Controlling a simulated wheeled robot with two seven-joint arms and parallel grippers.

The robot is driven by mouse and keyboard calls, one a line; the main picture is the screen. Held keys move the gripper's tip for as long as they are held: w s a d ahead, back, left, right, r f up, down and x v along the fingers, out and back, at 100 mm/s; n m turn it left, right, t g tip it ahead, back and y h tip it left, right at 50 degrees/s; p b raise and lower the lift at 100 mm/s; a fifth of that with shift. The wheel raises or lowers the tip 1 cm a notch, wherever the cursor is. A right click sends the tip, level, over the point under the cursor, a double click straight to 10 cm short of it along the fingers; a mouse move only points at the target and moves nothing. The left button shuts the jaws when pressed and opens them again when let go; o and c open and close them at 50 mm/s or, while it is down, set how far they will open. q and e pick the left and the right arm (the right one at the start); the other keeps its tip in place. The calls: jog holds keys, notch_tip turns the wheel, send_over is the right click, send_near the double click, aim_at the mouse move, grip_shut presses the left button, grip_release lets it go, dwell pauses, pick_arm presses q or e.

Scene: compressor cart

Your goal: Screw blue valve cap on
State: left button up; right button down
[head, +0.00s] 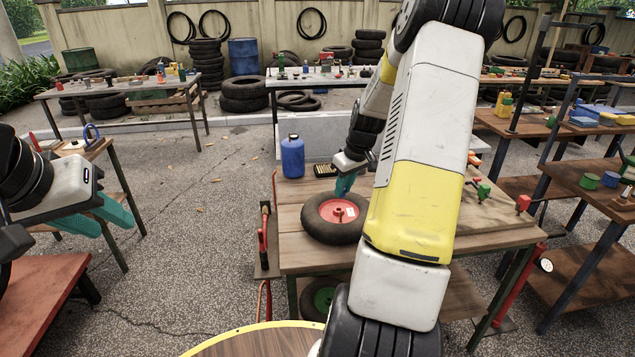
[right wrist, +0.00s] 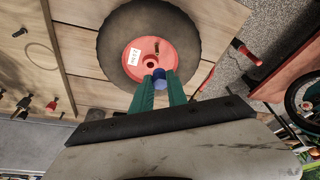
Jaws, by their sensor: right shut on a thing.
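The wheel lies flat on the wooden bench, a black tyre (head: 318,231) around a red hub (head: 343,209) with a white label. It also shows in the right wrist view, with the red hub (right wrist: 146,47) ahead of the fingers. My right gripper (head: 345,183) reaches over the far side of the wheel. In the right wrist view its teal fingers are shut on the blue valve cap (right wrist: 159,74), held over the hub's edge. The cap is not distinguishable in the head view. I cannot tell whether it touches a valve stem. My left gripper (head: 132,230) is open and empty, away from the bench.
A blue bottle (head: 292,157) stands at the bench's back left, beside a small black tray (head: 326,170). Small red and green fittings (head: 482,191) lie on the bench's right side. My right arm hides much of the middle. Other tables stand around, with open floor at left.

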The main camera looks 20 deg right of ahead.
jog(key=shift+f, duration=2.4)
jog(key=shift+f, duration=1.05)
jog(key=shift+a+m+h, duration=0.2)
jog(key=shift+m+h, duration=0.1)
jog(key=shift+m, duration=0.6)
jog(key=shift+d+m, duration=0.15)
jog(key=shift+m, duration=0.55)
jog(key=shift+m+h, duration=0.5)
jog(key=shift+m, duration=1.2)
